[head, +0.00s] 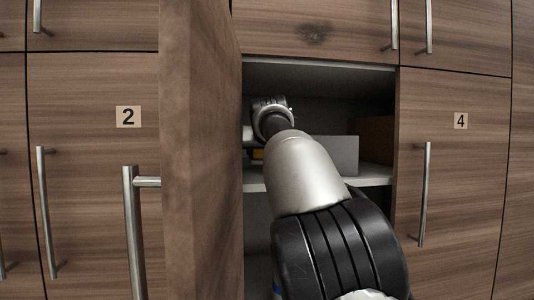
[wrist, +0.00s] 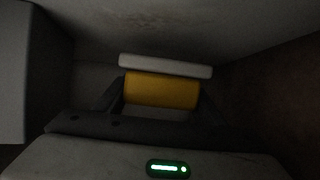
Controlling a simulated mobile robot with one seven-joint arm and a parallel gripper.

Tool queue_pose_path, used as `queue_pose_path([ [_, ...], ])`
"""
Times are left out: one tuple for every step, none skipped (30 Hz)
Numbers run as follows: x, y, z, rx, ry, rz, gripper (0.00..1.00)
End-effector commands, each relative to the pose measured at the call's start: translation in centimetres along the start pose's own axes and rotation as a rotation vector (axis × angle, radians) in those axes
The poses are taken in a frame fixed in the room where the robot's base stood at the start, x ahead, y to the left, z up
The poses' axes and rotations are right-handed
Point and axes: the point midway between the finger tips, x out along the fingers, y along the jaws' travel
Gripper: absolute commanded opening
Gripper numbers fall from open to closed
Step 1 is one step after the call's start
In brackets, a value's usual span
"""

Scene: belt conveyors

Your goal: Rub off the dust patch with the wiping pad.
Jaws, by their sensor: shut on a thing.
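My gripper (wrist: 160,95) is shut on the wiping pad's yellow handle (wrist: 162,89), with a dark finger at each side of it. The pad's white wiping part (wrist: 165,66) lies just beyond the handle in the wrist view. A faint speckled brown dust patch (wrist: 150,18) shows on a grey surface past the pad. I cannot tell whether pad and surface touch. A dark smudge (head: 313,33) also marks the wooden front above.
An open wooden door (head: 200,150) stands close on the left of my arm. A grey box (head: 345,155) sits right of the arm on the shelf (head: 376,175), with a brown thing (head: 375,138) behind it. Closed doors 2 (head: 90,190) and 4 (head: 460,180) flank the opening.

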Motion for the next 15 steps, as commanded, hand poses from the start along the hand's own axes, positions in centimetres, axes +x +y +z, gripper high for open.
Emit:
queue_pose_path([
  [-0.03, 0.02, -0.04, 0.0, 0.001, 0.0, 0.44],
  [-0.02, 0.02, -0.02, 0.0, 0.001, 0.0, 0.44],
  [-0.01, 0.02, 0.0, 0.0, 0.001, 0.0, 0.44],
  [0.0, 0.02, 0.03, 0.0, 0.001, 0.0, 0.44],
  [0.02, 0.02, 0.07, 0.0, 0.001, 0.0, 0.44],
  [0.04, 0.02, 0.13, 0.0, 0.001, 0.0, 0.44],
  [0.06, 0.02, 0.18, 0.0, 0.001, 0.0, 0.44],
  [0.08, 0.02, 0.24, 0.0, 0.001, 0.0, 0.44],
  [0.12, 0.03, 0.32, 0.0, 0.001, 0.0, 0.44],
  [0.14, 0.02, 0.38, 0.0, 0.001, 0.0, 0.44],
  [0.17, 0.02, 0.44, 0.0, 0.001, 0.0, 0.44],
  [0.2, 0.03, 0.52, 0.0, 0.001, 0.0, 0.44],
  [0.22, 0.03, 0.57, 0.0, 0.001, 0.0, 0.44],
  [0.24, 0.03, 0.63, 0.0, 0.001, 0.0, 0.44],
  [0.27, 0.02, 0.7, 0.0, 0.001, 0.0, 0.44],
])
